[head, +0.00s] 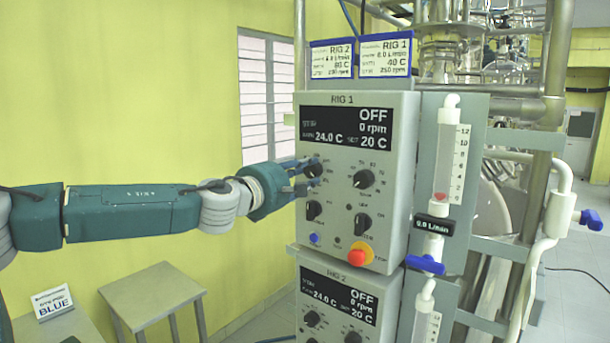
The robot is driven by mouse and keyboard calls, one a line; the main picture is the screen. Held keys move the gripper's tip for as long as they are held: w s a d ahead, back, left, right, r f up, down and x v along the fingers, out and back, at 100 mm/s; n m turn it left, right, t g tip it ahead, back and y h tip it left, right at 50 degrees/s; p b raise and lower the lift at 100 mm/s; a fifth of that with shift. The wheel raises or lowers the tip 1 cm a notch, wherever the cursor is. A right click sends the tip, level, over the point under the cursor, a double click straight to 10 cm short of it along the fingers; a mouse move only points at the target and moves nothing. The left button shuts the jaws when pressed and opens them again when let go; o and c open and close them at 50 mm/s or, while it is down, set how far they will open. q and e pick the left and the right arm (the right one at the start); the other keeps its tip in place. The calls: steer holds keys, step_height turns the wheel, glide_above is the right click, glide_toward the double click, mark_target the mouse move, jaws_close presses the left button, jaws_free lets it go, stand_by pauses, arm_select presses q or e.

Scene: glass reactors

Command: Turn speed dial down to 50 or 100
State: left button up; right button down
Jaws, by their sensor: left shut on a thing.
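The RIG 1 control box (334,225) stands in the middle of the head view. Its display (347,127) reads OFF, 0 rpm, 24.0 C and SET 20 C. My left gripper (312,176) reaches in from the left and is shut on the upper left black dial (314,170). The fingers partly cover this dial and its scale, so its setting and label cannot be read. Another black dial (363,179) sits to its right, and two more (313,210) (362,224) sit below. My right gripper is not in view.
A red-orange knob (357,257) and a blue button (315,239) are low on the panel. The RIG 2 box (338,300) is below. A flow meter (447,165) with a blue valve (426,264) stands to the right. Grey stools (150,292) stand lower left.

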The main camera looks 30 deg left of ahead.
arm_select(q)
steer(key=n+b, duration=0.1)
steer(key=n, duration=0.3)
steer(key=shift+r, duration=0.1)
steer(key=n, duration=0.4)
steer(key=shift+r+g+b, duration=0.15)
steer(key=shift+g+b, duration=0.15)
steer(key=shift+b, duration=0.05)
steer(key=n+h, duration=0.1)
steer(key=n, duration=0.3)
steer(key=shift+a+r+n, duration=0.1)
steer(key=shift+a+n, duration=0.05)
steer(key=shift+n, duration=0.15)
steer(key=n, duration=0.5)
steer(key=shift+a, duration=0.1)
steer(key=n+h, duration=0.1)
steer(key=n, duration=0.6)
steer(key=shift+a+n, duration=0.1)
steer(key=shift+n, duration=0.2)
steer(key=n+b, duration=0.1)
steer(key=n, duration=0.3)
steer(key=shift+h, duration=0.4)
steer(key=shift+f+n+b, duration=0.2)
steer(key=shift+n+b, duration=0.5)
steer(key=shift+n, duration=1.3)
